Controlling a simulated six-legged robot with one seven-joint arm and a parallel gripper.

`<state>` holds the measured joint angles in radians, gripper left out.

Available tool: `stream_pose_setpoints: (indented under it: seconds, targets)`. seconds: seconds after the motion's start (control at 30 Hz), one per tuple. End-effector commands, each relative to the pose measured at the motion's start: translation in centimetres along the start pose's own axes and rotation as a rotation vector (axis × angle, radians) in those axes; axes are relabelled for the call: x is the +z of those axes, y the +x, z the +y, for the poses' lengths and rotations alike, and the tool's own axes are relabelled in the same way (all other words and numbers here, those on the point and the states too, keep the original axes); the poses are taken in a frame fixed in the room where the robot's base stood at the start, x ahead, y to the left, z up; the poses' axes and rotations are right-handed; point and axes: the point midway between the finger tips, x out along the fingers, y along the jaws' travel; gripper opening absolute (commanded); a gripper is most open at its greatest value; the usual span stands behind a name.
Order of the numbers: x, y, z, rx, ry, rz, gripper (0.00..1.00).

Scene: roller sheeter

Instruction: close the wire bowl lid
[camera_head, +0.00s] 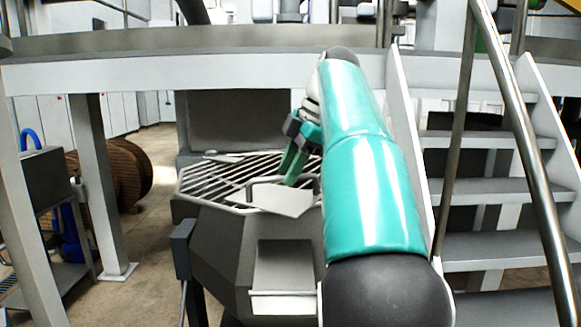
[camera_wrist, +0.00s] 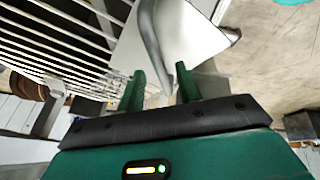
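The wire bowl lid (camera_head: 228,178) is a grille of pale bars lying roughly flat over the top of a grey angular bowl (camera_head: 222,238). I cannot tell whether it is fully seated. A pale plate (camera_head: 287,202) and a dark bar handle (camera_head: 262,181) are at its near side. My gripper (camera_head: 290,165) is over the lid, green fingers pointing down near the handle. In the wrist view, the gripper (camera_wrist: 160,88) has its fingers apart. The curved grey handle (camera_wrist: 152,45) reaches toward the gap between them; contact is unclear. My arm hides the lid's right side.
A metal stair with handrails (camera_head: 485,190) rises at the right. A grey platform beam (camera_head: 180,72) crosses above the bowl, with a support post (camera_head: 97,180) at the left. A brown cable reel (camera_head: 125,170) stands behind it. Floor shows between post and bowl.

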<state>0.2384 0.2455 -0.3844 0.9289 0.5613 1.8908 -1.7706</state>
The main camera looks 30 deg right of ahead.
Motion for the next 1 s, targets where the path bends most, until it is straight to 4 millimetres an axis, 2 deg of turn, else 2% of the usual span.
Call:
stream_pose_setpoints:
  seconds: [0.27,0.43,0.87,1.0]
  targets:
    - [0.1,-0.1,0.0,-0.002,0.003,-0.002,0.34]
    - [0.1,-1.3,0.0,0.002,0.002,-0.002,0.34]
    - [7.7,-5.3,-4.1,0.002,0.007,-0.002,0.34]
    - [8.7,-5.8,-4.6,0.000,0.005,-0.001,0.34]
